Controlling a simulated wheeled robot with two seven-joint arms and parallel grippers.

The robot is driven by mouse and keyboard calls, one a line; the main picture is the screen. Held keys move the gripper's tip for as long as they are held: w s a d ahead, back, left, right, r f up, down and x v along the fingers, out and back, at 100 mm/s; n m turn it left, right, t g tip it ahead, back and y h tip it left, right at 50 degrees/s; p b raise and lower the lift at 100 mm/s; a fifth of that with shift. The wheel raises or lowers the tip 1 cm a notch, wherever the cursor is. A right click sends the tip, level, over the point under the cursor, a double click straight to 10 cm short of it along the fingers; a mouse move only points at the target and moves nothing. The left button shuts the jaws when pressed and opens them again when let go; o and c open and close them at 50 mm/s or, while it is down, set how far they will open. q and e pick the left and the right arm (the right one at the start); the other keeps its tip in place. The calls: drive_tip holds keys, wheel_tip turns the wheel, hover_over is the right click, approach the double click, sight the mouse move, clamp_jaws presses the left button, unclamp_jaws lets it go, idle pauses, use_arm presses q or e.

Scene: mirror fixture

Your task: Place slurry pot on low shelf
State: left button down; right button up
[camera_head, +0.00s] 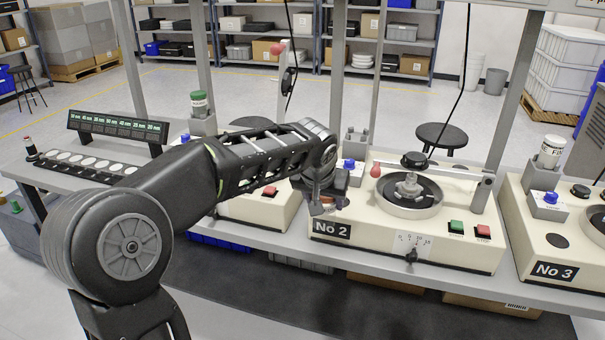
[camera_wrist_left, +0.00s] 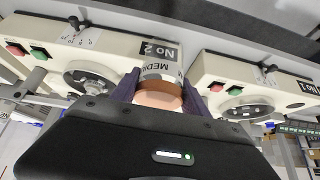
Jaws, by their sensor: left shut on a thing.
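My left gripper (camera_head: 322,205) is over the bench's front edge, at the left end of the No 2 machine (camera_head: 405,225). In the left wrist view, the gripper (camera_wrist_left: 160,92) is shut on a slurry pot (camera_wrist_left: 157,100) with an orange-brown end and a pale label reading "MEDI…". In the head view the pot is mostly hidden by the gripper. A green-lidded pot (camera_head: 200,103) stands in a left holder and a white-lidded pot (camera_head: 550,150) at the No 3 machine. The holder (camera_head: 357,142) behind No 2 is empty. My right gripper is not in view.
Under the bench (camera_head: 190,216) are a blue bin (camera_head: 220,242), a grey bin (camera_head: 300,264) and cardboard boxes (camera_head: 385,283); which surface is the low shelf is unclear. Bench posts and a hanging cable stand near the arm. Round samples (camera_head: 80,161) lie at left.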

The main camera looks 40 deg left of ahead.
use_arm(q)
drive_tip(key=s+d+f+m+h, duration=0.1)
drive_tip(key=d+f, duration=0.4)
drive_tip(key=d, duration=0.3)
drive_tip(key=s+d+f+m+h, duration=0.1)
drive_tip(key=s+d+f+m, duration=0.1)
drive_tip(key=d+f, duration=0.3)
drive_tip(key=d, duration=0.3)
drive_tip(key=shift+d+f, duration=0.35)
drive_tip(key=shift+a, duration=0.1)
